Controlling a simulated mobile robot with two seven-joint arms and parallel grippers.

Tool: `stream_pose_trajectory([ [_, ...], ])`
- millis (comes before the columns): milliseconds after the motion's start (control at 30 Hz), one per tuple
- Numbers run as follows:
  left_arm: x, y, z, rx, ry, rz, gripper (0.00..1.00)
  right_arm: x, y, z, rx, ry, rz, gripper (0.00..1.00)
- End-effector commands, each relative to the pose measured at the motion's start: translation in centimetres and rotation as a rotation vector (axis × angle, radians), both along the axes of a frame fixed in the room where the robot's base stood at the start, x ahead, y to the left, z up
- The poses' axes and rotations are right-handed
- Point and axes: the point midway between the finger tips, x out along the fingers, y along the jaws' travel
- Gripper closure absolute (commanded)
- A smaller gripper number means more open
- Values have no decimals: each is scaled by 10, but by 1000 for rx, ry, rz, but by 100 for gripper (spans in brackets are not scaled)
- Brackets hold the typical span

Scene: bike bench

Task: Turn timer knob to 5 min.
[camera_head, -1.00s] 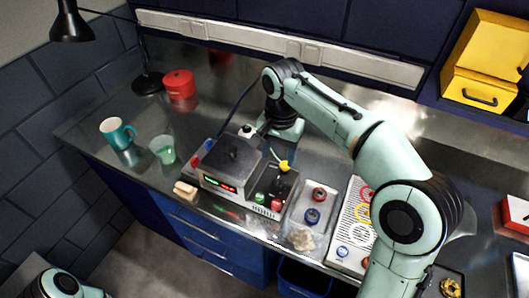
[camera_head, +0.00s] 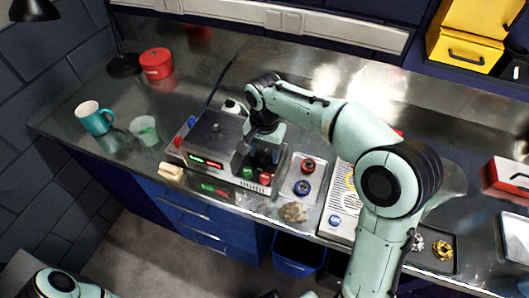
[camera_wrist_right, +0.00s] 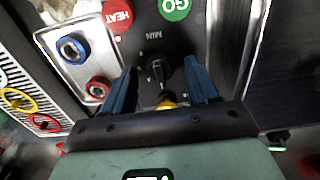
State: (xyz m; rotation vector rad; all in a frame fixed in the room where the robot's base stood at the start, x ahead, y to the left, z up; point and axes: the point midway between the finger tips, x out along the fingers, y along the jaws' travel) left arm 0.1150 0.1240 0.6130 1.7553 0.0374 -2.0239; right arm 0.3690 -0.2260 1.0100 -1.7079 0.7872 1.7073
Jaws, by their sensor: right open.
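The timer knob (camera_wrist_right: 158,73) is black and sits on a dark panel marked MIN in the right wrist view. My right gripper (camera_wrist_right: 163,88) is open, with one blue finger on each side of the knob. I cannot tell whether either finger touches it. In the head view my right gripper (camera_head: 264,152) is over the right part of the grey machine (camera_head: 212,138) and hides the knob. A small yellow piece (camera_wrist_right: 168,101) shows just below the knob in the wrist view. The knob's exact setting is too small to read. My left gripper is out of view.
A green GO button (camera_wrist_right: 175,8) and a red HEAT button (camera_wrist_right: 117,15) are close to the knob. A tray (camera_head: 286,190) with a red and a blue ring part stands to the right. A mug (camera_head: 94,121) and a red pot (camera_head: 156,66) stand at left.

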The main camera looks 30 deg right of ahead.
Motion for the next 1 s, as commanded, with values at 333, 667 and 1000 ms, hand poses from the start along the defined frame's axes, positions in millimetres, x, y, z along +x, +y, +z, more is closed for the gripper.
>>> stream_pose_trajectory([
  [333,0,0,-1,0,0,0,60,0,0,-5,0,0,0,41],
  [667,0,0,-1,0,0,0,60,0,0,-5,0,0,-1,97],
  [1000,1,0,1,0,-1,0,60,0,0,-4,0,0,-93,97],
])
